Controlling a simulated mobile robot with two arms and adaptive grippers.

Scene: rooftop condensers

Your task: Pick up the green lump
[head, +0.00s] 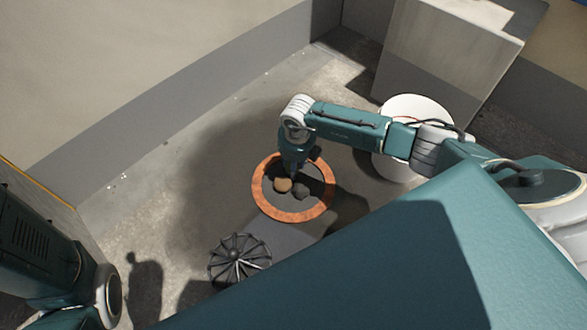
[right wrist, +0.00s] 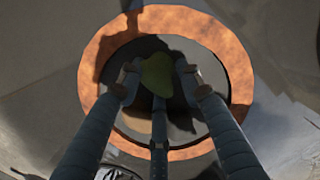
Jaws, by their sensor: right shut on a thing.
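The green lump (right wrist: 157,74) shows in the right wrist view between the fingertips of my right gripper (right wrist: 157,68). The three dark fingers are closed around it, above the dark middle of a round orange-rimmed dish (right wrist: 112,45). In the head view my right gripper (head: 295,168) points down into the dish (head: 264,207). There I cannot make out the green lump, as the gripper and shadow cover that spot. How far the lump is from the dish's floor I cannot tell. My left arm enters at the lower left; its gripper is out of view.
A tan lump (head: 283,185) and a dark grey lump (head: 300,193) lie in the dish beside the fingers. A dark spoked round object (head: 238,260) is in front of the dish. A white round container (head: 408,104) stands behind my right arm. A tall grey block (head: 440,60) stands behind.

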